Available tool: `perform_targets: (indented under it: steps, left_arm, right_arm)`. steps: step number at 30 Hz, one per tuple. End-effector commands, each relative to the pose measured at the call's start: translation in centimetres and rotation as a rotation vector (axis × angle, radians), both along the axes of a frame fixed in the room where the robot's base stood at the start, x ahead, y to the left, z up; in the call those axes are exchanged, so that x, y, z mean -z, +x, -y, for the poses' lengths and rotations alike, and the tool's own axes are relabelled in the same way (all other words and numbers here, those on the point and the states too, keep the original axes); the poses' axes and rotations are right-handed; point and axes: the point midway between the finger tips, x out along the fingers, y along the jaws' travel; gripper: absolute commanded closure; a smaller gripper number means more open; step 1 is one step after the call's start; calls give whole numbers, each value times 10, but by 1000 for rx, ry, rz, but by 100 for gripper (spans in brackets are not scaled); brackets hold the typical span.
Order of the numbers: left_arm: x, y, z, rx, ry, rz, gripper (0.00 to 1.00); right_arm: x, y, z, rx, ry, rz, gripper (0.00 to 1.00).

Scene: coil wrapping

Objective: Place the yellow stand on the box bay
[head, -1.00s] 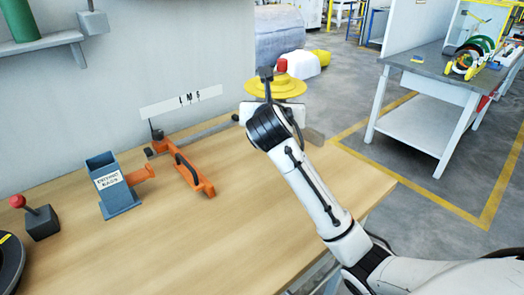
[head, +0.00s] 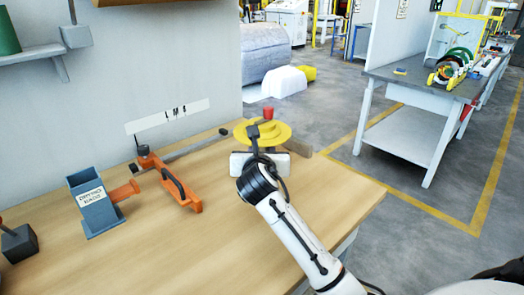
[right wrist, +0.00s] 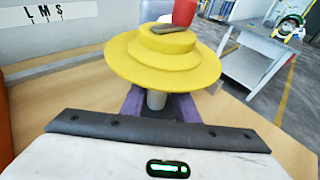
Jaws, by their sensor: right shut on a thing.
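The yellow stand (head: 277,136) is a round stepped yellow disc with a red top and a grey post below. It shows upright in the right wrist view (right wrist: 160,66). My right gripper (right wrist: 157,104) is shut on its post, with purple fingers on either side. In the head view the stand is by the far right part of the wooden table, beyond my wrist. I cannot tell if its foot touches the table. No box bay can be made out for certain. My left gripper is out of view.
An orange tool (head: 172,183) lies on the wooden table (head: 225,225), near a metal bar (head: 205,143). A wall label (head: 168,116) reads L M S. A grey bench (head: 415,84) stands across the floor. The near table area is clear.

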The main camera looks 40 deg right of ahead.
Motion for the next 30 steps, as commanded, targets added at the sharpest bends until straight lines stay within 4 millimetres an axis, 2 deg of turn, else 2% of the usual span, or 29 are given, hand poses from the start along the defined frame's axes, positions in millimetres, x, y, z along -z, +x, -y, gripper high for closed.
perform_targets:
  steps: [2,3,6,16,19,30]
  left_arm:
    - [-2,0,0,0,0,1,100]
    - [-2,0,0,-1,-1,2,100]
    - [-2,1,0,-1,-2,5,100]
    - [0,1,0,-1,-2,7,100]
    - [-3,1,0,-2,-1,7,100]
    - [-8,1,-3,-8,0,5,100]
  right_arm:
    - [-1,0,0,0,-3,4,100]
    - [1,0,0,0,-1,-1,69]
    - [1,0,0,0,-1,0,54]
    - [-1,0,0,-1,0,2,54]
    - [-4,-7,-7,-2,-2,1,54]
    - [-27,-62,-54,-3,1,2,54]
